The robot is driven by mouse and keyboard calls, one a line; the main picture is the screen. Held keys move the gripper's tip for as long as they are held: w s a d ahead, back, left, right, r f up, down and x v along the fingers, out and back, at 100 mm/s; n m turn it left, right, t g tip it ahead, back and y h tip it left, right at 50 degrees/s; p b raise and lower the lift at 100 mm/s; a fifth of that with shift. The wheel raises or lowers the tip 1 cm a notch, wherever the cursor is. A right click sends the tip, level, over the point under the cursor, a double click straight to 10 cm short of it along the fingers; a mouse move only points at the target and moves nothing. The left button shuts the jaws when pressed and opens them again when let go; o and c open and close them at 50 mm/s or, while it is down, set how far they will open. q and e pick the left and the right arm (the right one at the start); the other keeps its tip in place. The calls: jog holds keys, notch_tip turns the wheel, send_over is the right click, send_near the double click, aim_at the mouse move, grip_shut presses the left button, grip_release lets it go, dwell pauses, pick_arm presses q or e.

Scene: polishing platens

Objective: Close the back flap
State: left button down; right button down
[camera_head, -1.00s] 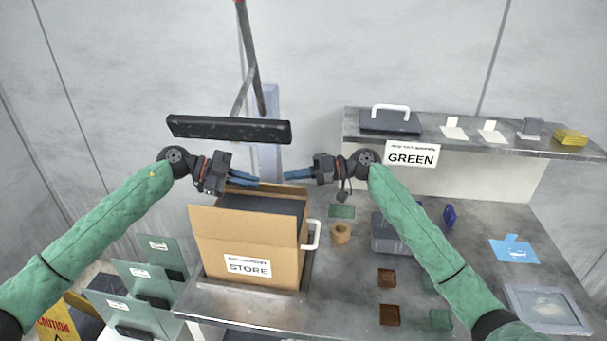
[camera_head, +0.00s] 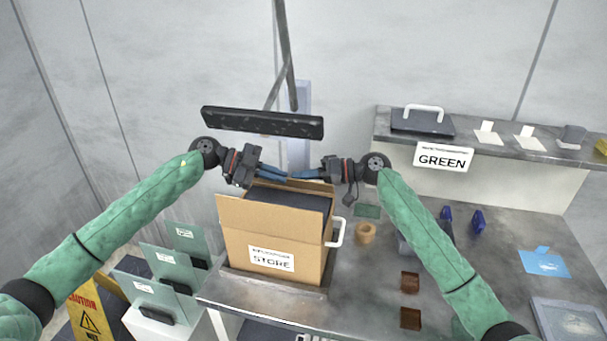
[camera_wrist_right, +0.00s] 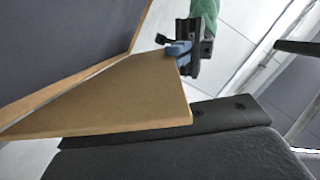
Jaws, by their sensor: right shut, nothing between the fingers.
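The open cardboard box (camera_head: 240,235) labelled STORE stands on the table with dark contents (camera_head: 292,199) inside. Its back flap (camera_head: 322,187) shows as a brown strip at the box's far side, partly hidden behind my grippers. My left gripper (camera_head: 286,178) is at the far side of the box, its blue fingers pointing right. In the right wrist view it (camera_wrist_right: 178,50) is at the edge of a brown flap (camera_wrist_right: 130,100); whether it grips it I cannot tell. My right gripper (camera_head: 293,174) is shut and empty, pointing left, close to the left fingertips.
A dark bar (camera_head: 262,123) hangs behind and above the box. A white handle (camera_head: 339,232) stands at the box's right. A tape roll (camera_head: 365,233) and brown blocks (camera_head: 410,282) lie on the table (camera_head: 480,255) to the right. Green panels (camera_head: 170,268) stand at left.

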pick_arm(q)
jog(key=shift+w+a, duration=0.1)
jog(key=c, duration=1.6)
grip_release()
jog(key=shift+c, duration=0.2)
jog(key=shift+r, duration=0.1)
